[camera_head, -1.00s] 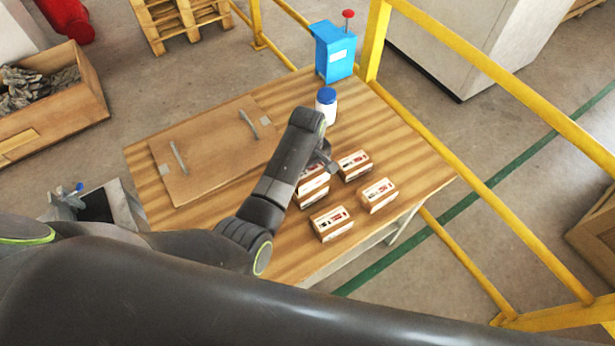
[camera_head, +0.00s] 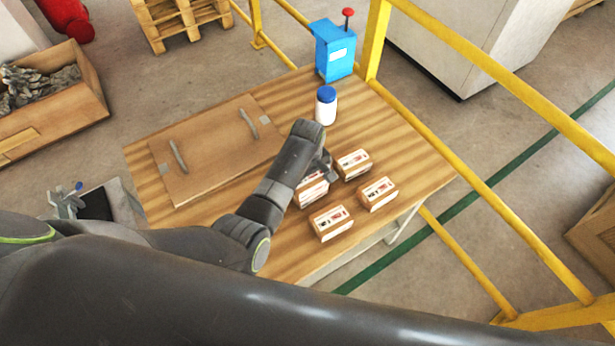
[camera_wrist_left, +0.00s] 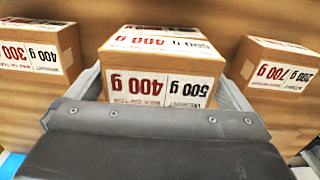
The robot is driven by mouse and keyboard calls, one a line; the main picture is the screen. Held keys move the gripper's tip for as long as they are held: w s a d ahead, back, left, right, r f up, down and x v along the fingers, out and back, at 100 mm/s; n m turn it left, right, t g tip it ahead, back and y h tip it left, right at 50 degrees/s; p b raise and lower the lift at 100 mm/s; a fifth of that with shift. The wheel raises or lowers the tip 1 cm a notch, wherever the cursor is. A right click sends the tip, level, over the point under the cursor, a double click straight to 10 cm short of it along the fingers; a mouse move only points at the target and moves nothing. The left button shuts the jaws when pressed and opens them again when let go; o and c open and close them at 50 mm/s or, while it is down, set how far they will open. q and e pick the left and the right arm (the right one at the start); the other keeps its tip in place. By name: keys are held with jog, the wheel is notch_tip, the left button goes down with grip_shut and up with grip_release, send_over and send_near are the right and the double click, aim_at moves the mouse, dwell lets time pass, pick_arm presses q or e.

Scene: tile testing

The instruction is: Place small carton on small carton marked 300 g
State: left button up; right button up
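My left gripper (camera_wrist_left: 160,85) is at a small carton (camera_wrist_left: 155,80) marked 400 g and 500 g in the left wrist view. One finger is on each side, close against it; whether they press on it I cannot tell. In the head view this carton (camera_head: 313,192) is partly hidden by my left arm; the left gripper (camera_head: 326,166) is at it. A carton marked 300 g and 400 g (camera_wrist_left: 38,55) stands at left in the left wrist view. A carton marked 700 g and 200 g (camera_wrist_left: 282,72) stands at right. My right gripper is not in view.
Other cartons (camera_head: 378,194) (camera_head: 332,223) (camera_head: 352,164) stand close by on the wooden table (camera_head: 415,170). Yellow rails (camera_head: 480,200) run beyond the table.

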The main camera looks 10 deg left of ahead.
pick_arm(q)
jog(key=shift+r, duration=0.1)
notch_tip(320, 180, up, 12)
dwell(0.5)
dwell(0.5)
